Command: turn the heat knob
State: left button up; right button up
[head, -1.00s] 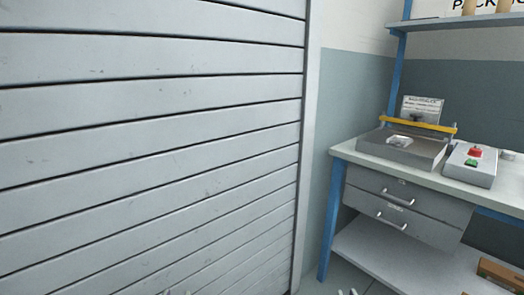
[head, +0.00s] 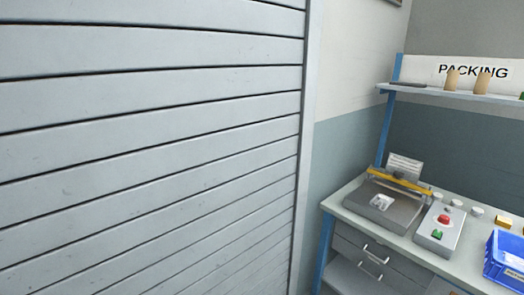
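No heat knob can be made out for certain. On the bench (head: 468,253) at the right stands a grey control box (head: 428,241) with a red button (head: 443,218) and a green button (head: 436,234). Several small pale round pieces (head: 477,211) sit behind and beside it, too small to tell what they are. Left of the box is a flat grey machine (head: 398,212) with a yellow bar (head: 400,184), a small label card (head: 405,167) behind it and a whitish item (head: 382,202) on top. Neither of my grippers is in view.
A large grey slatted shutter (head: 150,150) fills the left and middle. A blue crate (head: 505,262) and a yellow block (head: 504,222) are at the bench's right. Drawers (head: 375,258) are under it.

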aim_at(444, 218)
jog(key=z, duration=1.45)
jog(key=i+j+u, duration=0.15)
jog(key=i, duration=0.3)
jog(key=i+j+u, duration=0.15)
jog(key=i, duration=0.35)
jog(key=j, duration=0.1)
